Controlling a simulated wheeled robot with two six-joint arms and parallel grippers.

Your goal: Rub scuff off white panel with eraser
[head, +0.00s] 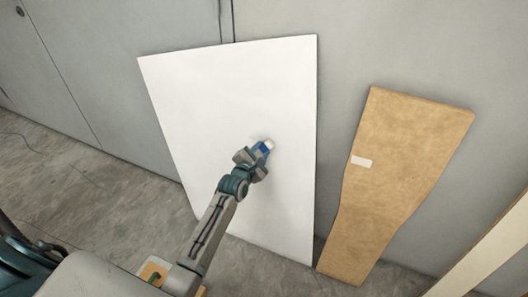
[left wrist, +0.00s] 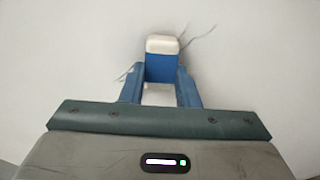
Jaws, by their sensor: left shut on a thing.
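The white panel (head: 240,85) leans upright against a grey wall. My left gripper (head: 256,158) is in front of the panel's middle, shut on an eraser (head: 264,147) with a blue sleeve and a white end. In the left wrist view the eraser (left wrist: 162,58) sits between the two fingers, its white end toward the panel. It is at or very near the surface; exact contact cannot be told. Faint dark lines of the scuff (left wrist: 200,36) show beside the eraser, and part of it is hidden behind the eraser and fingers. My right gripper is not in view.
A bent brown board (head: 400,150) with a small white label (head: 361,162) leans on the wall right of the panel. A pale board (head: 490,250) edges in at the lower right. A tan item (head: 153,271) with a green part lies low, partly behind my arm.

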